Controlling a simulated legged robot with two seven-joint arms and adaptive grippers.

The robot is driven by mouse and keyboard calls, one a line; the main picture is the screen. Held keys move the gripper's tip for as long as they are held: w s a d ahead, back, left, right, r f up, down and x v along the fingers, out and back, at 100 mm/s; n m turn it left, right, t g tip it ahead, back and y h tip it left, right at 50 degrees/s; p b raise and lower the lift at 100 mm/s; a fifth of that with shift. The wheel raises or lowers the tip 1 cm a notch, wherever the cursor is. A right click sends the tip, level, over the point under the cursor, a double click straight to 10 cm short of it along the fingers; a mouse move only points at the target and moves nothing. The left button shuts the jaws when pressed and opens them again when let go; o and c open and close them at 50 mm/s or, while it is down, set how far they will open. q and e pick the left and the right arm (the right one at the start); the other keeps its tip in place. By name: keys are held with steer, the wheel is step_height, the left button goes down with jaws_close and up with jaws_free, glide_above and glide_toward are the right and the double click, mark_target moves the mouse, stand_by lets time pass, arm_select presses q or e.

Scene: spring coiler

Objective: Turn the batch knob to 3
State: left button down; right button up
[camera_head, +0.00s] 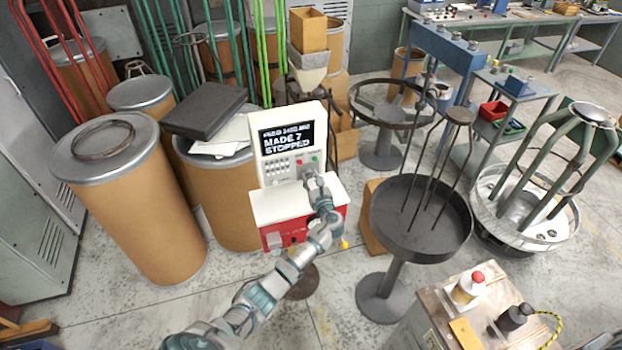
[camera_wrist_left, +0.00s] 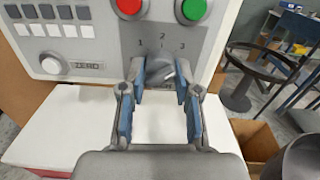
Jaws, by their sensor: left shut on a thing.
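The batch knob (camera_wrist_left: 164,70) is a small grey knob on the coiler's panel (camera_wrist_left: 205,45), below the printed marks 1, 2 and 3. My left gripper (camera_wrist_left: 161,76) has its blue-padded fingers on either side of the knob and is shut on it. Which mark the knob points to is hard to tell. In the head view, my left gripper (camera_head: 313,177) is at the lower right of the white control box (camera_head: 272,165), hiding the knob. The screen (camera_head: 286,137) reads "MADE 7" and "STOPPED". My right gripper is not in view.
A red button (camera_wrist_left: 129,6) and a green button (camera_wrist_left: 193,9) sit just above the knob. A ZERO knob (camera_wrist_left: 53,65) and several small keys are to the left. Brown drums (camera_head: 135,200) stand left of the machine; a dark round pan (camera_head: 420,215) stands right.

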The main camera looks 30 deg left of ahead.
arm_select(q)
steer(key=shift+n, duration=0.9)
steer(key=c, duration=0.8)
jaws_free()
steer(key=v, duration=1.2)
steer(key=shift+f, duration=0.1)
steer(key=shift+f, duration=0.1)
